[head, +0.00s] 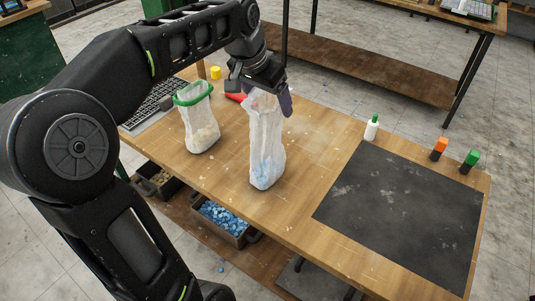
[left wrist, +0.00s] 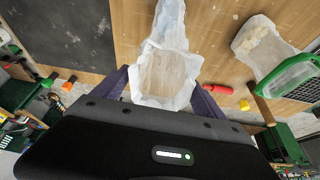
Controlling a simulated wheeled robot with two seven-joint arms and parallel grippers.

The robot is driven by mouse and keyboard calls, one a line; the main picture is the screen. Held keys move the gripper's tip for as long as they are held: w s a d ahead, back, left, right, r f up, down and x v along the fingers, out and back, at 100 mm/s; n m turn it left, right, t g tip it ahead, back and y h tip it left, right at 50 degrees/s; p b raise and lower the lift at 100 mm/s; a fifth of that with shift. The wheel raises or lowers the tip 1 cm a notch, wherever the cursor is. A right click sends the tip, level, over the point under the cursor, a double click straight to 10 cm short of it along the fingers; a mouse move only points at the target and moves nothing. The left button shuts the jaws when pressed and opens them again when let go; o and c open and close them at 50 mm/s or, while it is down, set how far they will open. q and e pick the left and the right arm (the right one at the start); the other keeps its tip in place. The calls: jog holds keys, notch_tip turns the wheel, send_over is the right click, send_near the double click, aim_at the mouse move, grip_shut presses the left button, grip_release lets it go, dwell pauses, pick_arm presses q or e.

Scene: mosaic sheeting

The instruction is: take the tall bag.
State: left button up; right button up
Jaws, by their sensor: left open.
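The tall bag (head: 266,150) is a white translucent bag standing upright on the wooden table, with blue pieces in its bottom. My left gripper (head: 268,92) is at its top rim. In the left wrist view the bag's open mouth (left wrist: 165,80) lies between the two purple fingers of my left gripper (left wrist: 160,92), which are spread apart on either side of it. The fingers are open; whether they touch the bag I cannot tell. My right gripper is not in view.
A shorter white bag with a green rim (head: 200,120) stands to the left. A red-handled tool (head: 235,97) and a yellow object (head: 215,72) lie behind. A dark mat (head: 405,215), a white bottle (head: 372,127) and orange-topped (head: 438,148) and green-topped (head: 468,161) bottles are at the right.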

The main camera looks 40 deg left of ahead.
pick_arm(q)
jog(key=shift+x, duration=1.15)
jog(key=shift+c, duration=0.3)
grip_shut()
